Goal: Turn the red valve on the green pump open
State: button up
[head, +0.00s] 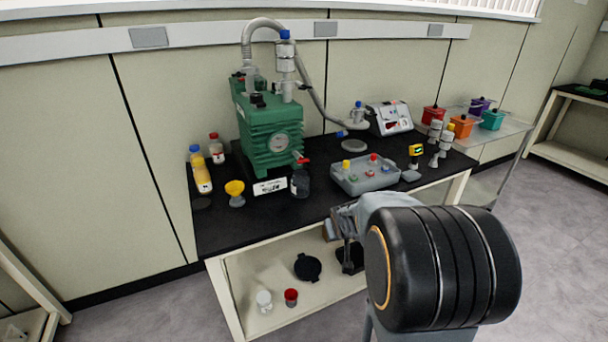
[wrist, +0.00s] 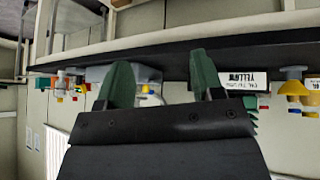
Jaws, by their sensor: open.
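The green pump (head: 258,128) stands on the black bench, with a round gauge on its front. A red valve handle (head: 302,161) sticks out low at the pump's right front, just above a dark bottle (head: 300,181). My gripper (wrist: 160,82) is open and empty, its two green fingertips apart. It is in front of the bench edge, clear of the valve. In the wrist view, which is upside down, part of the green pump (wrist: 249,103) shows behind the right finger. In the head view my arm hides much of the gripper.
A white label card (head: 270,186) stands before the pump, with a yellow funnel (head: 235,190) to its left. A grey tray (head: 352,184) with small coloured items lies to the right. The bench's front edge (wrist: 150,52) crosses the wrist view. Bottles stand left of the pump.

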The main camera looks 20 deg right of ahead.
jog(key=shift+o, duration=0.9)
jog(key=w+d+f+t+b, duration=0.1)
jog(key=w+d+t, duration=0.3)
jog(key=w, duration=0.2)
jog(key=shift+w, duration=0.4)
jog(key=n+t+y, duration=0.3)
jog(key=t+y, duration=0.1)
jog(key=t, duration=0.4)
send_near(304, 162)
jog(key=w, duration=0.6)
jog(key=w+p, duration=0.1)
jog(key=w, duration=0.3)
jog(key=shift+a+r, duration=0.2)
jog(key=shift+a, duration=0.05)
jog(key=c, duration=0.9)
